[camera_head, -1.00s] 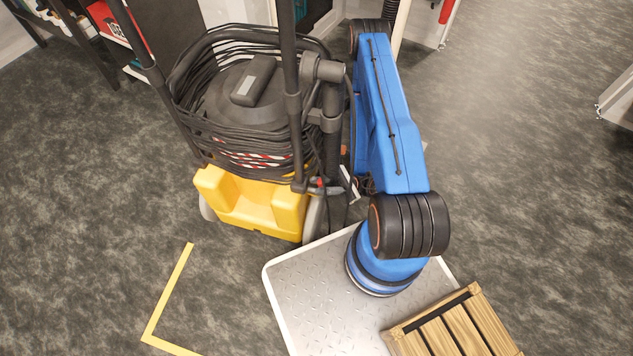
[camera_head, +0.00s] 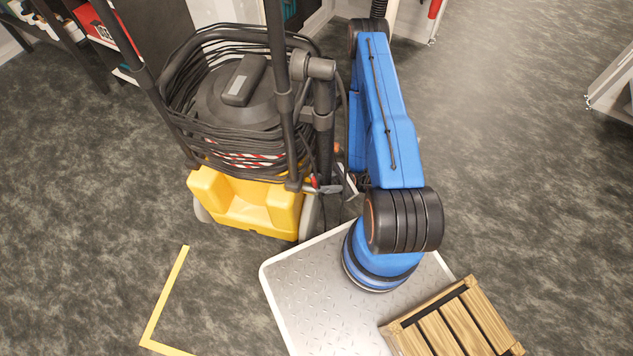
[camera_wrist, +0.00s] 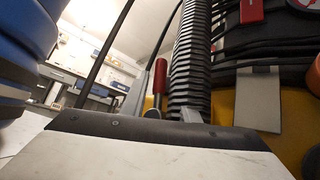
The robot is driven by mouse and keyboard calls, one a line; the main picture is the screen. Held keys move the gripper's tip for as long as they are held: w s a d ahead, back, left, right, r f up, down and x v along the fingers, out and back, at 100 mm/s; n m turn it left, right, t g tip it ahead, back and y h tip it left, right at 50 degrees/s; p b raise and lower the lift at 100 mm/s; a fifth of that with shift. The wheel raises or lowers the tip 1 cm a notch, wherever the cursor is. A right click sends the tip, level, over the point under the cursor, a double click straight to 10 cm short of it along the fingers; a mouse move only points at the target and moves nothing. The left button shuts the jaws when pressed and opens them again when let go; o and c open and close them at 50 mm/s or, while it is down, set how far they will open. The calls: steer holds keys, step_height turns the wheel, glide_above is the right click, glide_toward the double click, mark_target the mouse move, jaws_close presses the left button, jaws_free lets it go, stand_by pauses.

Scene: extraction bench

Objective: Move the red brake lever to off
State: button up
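The red brake lever (camera_wrist: 160,74) stands upright in the wrist view, with a red grip on a silver stem, left of a black ribbed hose. In the head view, a small red spot (camera_head: 314,182) at the right side of the yellow cleaner base looks like the same lever. My gripper (camera_wrist: 161,108) shows in the wrist view as two grey fingertips behind a black and white edge. The fingers are apart, with the lever between them in the picture. I cannot tell how deep the lever is between them. In the head view my arm mostly hides the gripper.
The yellow and black cleaner (camera_head: 245,205), wound with black cable, stands beside my arm. A black ribbed hose (camera_wrist: 190,65) rises close to the lever. A wooden crate (camera_head: 455,325) rests on my metal deck. Open floor lies left and right.

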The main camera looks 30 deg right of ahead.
steer(key=v, duration=1.5)
